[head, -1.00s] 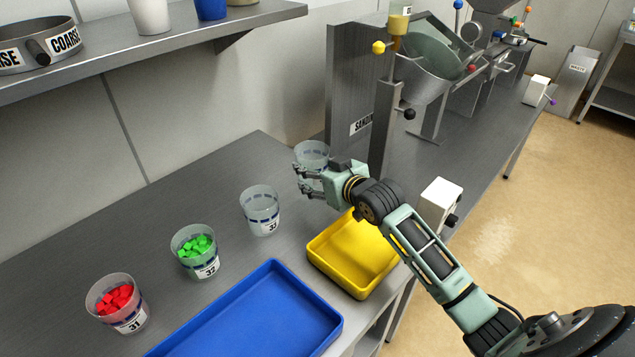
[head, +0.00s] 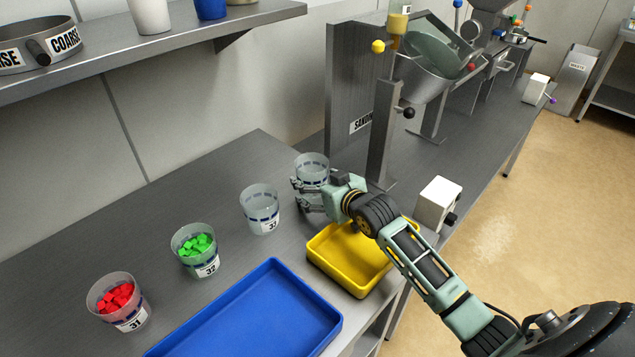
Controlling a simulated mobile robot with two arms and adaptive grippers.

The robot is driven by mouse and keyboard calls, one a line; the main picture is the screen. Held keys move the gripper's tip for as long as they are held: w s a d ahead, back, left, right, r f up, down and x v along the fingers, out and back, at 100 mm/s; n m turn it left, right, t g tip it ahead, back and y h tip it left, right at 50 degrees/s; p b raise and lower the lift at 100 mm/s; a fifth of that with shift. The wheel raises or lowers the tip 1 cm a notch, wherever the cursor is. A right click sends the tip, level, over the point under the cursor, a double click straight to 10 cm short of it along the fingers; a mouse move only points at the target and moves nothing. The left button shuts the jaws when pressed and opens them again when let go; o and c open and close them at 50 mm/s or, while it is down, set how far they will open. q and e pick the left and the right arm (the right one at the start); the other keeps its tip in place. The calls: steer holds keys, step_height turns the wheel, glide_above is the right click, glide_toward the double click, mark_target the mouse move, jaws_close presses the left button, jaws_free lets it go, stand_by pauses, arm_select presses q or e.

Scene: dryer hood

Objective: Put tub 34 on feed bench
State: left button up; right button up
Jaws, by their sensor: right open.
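A clear, empty-looking tub (head: 312,166) stands at the right end of the tub row on the grey steel bench (head: 120,250). Its label is hidden; by its place in the row it may be tub 34. My right gripper (head: 300,193) is open at the tub's lower part, with its fingers on the near side. I cannot tell whether the fingers touch the tub. My left gripper is not in view.
Tub 31 (head: 116,297) holds red pieces, tub 32 (head: 195,246) green ones; another clear tub (head: 261,207) follows. A blue tray (head: 250,325) and a yellow tray (head: 350,265) lie in front. A grey upright panel (head: 350,90) stands behind right.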

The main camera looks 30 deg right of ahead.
steer(key=shift+r, duration=0.2)
steer(key=v, duration=1.2)
